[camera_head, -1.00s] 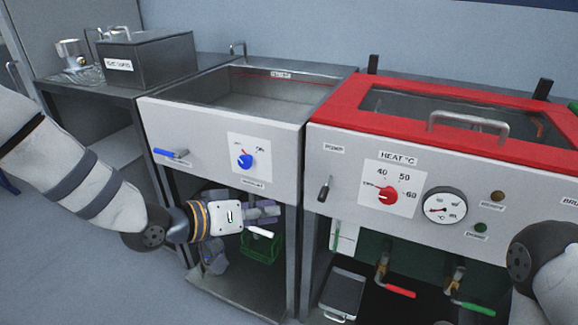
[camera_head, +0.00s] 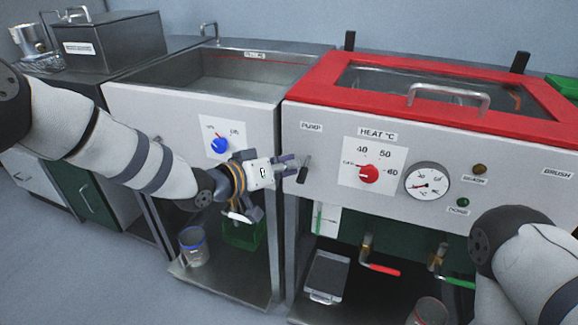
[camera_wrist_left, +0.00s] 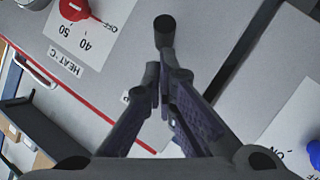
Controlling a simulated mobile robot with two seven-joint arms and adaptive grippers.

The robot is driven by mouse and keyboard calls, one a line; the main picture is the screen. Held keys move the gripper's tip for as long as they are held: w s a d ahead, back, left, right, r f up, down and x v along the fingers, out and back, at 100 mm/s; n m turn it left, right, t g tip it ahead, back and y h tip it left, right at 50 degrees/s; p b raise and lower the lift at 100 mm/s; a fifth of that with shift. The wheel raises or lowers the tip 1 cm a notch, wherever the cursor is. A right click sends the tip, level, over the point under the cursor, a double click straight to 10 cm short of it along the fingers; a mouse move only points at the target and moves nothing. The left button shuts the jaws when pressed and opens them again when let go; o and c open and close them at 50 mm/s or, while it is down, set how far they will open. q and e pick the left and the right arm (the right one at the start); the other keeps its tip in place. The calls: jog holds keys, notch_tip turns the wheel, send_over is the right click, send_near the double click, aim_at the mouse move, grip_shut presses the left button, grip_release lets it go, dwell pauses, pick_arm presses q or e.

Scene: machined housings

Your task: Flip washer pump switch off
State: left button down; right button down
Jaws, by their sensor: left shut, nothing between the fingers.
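The pump switch (camera_head: 304,169) is a small dark lever on the washer's grey front panel, below the PUMP label (camera_head: 311,127). It slants, with its lower end toward the left. My left gripper (camera_head: 294,166) is shut and empty, its fingertips right at the switch from the left. In the left wrist view a dark lever (camera_wrist_left: 165,32) with a rounded end shows just past the shut fingertips (camera_wrist_left: 160,88). I cannot tell whether they touch it. My right forearm shows at the right edge; its gripper is out of view.
The red HEAT knob (camera_head: 369,173) and a gauge (camera_head: 427,181) are right of the switch. A blue knob (camera_head: 219,146) is on the neighbouring sink unit. Red (camera_head: 384,270) and green (camera_head: 460,283) valve handles and a metal tray (camera_head: 326,277) are below the panel.

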pick_arm(q)
jog(key=shift+d+f, duration=0.1)
